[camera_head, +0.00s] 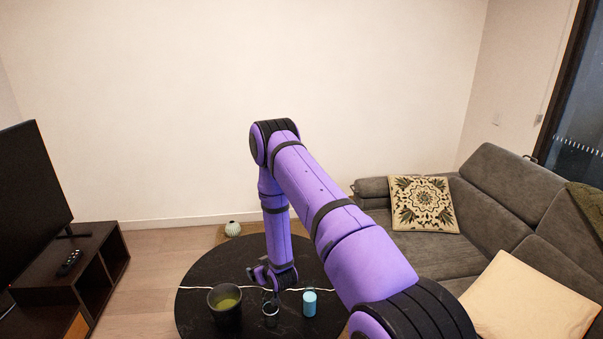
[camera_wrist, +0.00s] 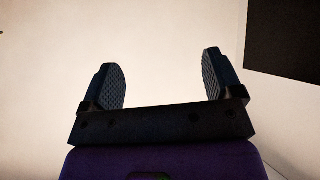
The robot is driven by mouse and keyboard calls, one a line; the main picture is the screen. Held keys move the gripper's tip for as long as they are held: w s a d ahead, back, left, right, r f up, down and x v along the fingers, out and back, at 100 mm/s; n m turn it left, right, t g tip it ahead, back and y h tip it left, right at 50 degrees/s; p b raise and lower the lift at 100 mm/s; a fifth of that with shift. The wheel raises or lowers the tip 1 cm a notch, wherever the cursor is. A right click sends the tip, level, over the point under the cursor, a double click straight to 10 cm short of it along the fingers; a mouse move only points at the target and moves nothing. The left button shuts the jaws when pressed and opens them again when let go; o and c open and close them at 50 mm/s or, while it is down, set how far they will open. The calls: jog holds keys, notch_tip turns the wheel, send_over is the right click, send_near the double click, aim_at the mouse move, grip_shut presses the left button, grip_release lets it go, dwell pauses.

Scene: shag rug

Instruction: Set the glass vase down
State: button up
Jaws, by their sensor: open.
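My gripper (camera_head: 258,275) is at the lower end of my arm, low over the round dark table. In the wrist view my gripper (camera_wrist: 162,75) has its two ridged fingers wide apart, with only pale wall between them. A small clear, dark-looking glass vessel (camera_head: 270,315), perhaps the glass vase, stands upright on the table (camera_head: 208,272) just below and in front of the gripper, apart from the fingers as far as I can tell. It does not show in the wrist view.
A dark pot with yellow-green contents (camera_head: 226,309) stands left of the glass, and a light blue cylinder (camera_head: 309,302) right of it. A ribbed white vase (camera_head: 232,228) is behind the table. A sofa (camera_head: 466,212) is at right, a TV stand (camera_head: 92,275) at left.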

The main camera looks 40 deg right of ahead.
jog(key=w+a+r+g, duration=0.1)
jog(key=a+r, duration=0.1)
jog(key=r, duration=1.3)
jog(key=w+a+r+g, duration=0.1)
jog(key=a+r, duration=0.2)
jog(key=r, duration=1.1)
jog(key=s+a+r+g, duration=0.1)
jog(key=s+a+r, duration=0.1)
jog(key=s+r, duration=0.45)
jog(key=s+a+r+g, duration=0.15)
jog(key=s+r, duration=0.25)
jog(key=r, duration=0.5)
jog(key=s+a+r, duration=0.2)
jog(key=s+r, duration=0.1)
jog(key=s, duration=0.6)
jog(key=s+a+r+n+g+y, duration=0.1)
jog(key=s+r, duration=0.3)
jog(key=s, duration=0.6)
jog(key=s+a+r+g, duration=0.1)
jog(key=s+a+r, duration=0.2)
jog(key=s, duration=0.6)
jog(key=shift+s+r+y, duration=0.2)
jog(key=shift+r+y, duration=0.2)
jog(key=shift+r, duration=0.05)
jog(key=shift+a, duration=0.1)
jog(key=shift+r, duration=0.15)
